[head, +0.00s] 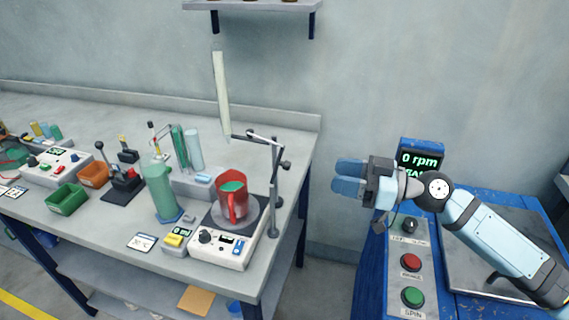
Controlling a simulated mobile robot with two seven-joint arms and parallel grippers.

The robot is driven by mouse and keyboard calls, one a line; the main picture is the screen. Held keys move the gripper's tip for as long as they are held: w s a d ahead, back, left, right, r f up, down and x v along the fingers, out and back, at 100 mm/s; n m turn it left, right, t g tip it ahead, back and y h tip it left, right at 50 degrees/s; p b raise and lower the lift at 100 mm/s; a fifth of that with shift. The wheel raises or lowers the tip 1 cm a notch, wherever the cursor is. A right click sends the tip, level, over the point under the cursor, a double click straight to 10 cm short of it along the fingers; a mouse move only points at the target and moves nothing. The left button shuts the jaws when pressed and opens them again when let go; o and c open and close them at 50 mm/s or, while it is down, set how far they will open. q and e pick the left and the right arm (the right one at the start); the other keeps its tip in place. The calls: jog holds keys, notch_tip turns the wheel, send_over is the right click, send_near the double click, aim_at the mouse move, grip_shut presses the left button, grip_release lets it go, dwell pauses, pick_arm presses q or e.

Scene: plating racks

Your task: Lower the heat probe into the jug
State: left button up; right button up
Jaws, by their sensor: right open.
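The red jug (222,207) stands upright on the hotplate (222,250), with green contents showing inside its rim. A long pale rod (221,92), which looks like the heat probe, stands nearly upright above the jug. Its lower tip is clear of the jug and close to the end of a jointed stand arm (262,138); I cannot tell exactly how it is held. My right gripper (342,177) is open and empty, to the right of the bench and well apart from the jug and rod. My left gripper is not in view.
The stand's post (274,208) rises at the hotplate's right. A green bottle (160,190) and a small yellow meter (178,237) stand to its left. A blue machine with a screen (420,160) and buttons is below my right arm. A wall shelf (250,5) hangs above.

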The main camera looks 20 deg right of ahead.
aim_at(288, 170)
jog(key=p+x, duration=0.4)
jog(key=x, duration=0.7)
jog(key=shift+w, duration=0.15)
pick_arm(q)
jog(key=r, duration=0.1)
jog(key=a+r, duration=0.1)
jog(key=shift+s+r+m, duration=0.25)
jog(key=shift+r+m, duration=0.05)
pick_arm(e)
grip_shut()
